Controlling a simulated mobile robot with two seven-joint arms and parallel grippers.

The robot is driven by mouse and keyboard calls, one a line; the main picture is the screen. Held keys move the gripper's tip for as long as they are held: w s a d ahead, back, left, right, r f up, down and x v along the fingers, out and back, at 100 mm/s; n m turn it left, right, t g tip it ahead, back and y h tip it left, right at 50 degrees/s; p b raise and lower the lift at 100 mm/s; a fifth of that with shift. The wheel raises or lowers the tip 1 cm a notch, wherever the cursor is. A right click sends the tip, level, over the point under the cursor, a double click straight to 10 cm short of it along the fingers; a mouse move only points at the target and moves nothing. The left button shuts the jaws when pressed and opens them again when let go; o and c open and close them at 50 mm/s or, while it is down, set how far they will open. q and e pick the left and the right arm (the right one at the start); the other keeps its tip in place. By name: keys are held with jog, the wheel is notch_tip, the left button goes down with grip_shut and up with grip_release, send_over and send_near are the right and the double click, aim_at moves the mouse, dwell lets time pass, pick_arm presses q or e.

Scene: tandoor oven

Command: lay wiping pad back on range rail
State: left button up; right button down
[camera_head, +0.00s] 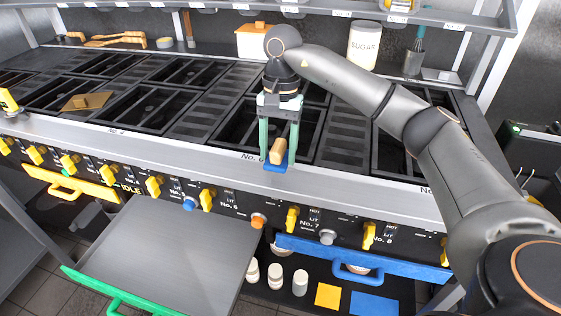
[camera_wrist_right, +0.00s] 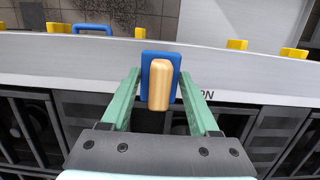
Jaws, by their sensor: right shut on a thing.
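The wiping pad (camera_head: 276,167) is a blue slab with a tan, rounded handle (camera_head: 278,150). My right gripper (camera_head: 279,155) has its two green fingers shut on the pad, one on each side. The pad also shows between the fingertips in the right wrist view (camera_wrist_right: 174,92). The range rail (camera_head: 200,152) is the long silver front edge of the range, and it shows in the wrist view (camera_wrist_right: 60,62). The pad overlaps the rail in both views, near a "No." label. I cannot tell whether it touches the rail. My left gripper is out of view.
Black burner grates (camera_head: 150,105) lie behind the rail. Yellow, blue, orange and grey knobs (camera_head: 292,218) line the panel below it. A grey drawer (camera_head: 165,255) with a green handle is pulled out at the lower left. A brown press (camera_head: 86,101) lies on the left grates.

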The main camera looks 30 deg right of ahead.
aim_at(280, 162)
jog(key=shift+d+f, duration=0.15)
jog(key=shift+f, duration=0.8)
jog(key=shift+d+f, duration=0.1)
jog(key=shift+f, duration=0.8)
jog(key=shift+f, duration=0.15)
jog(key=shift+c, duration=0.7)
grip_release()
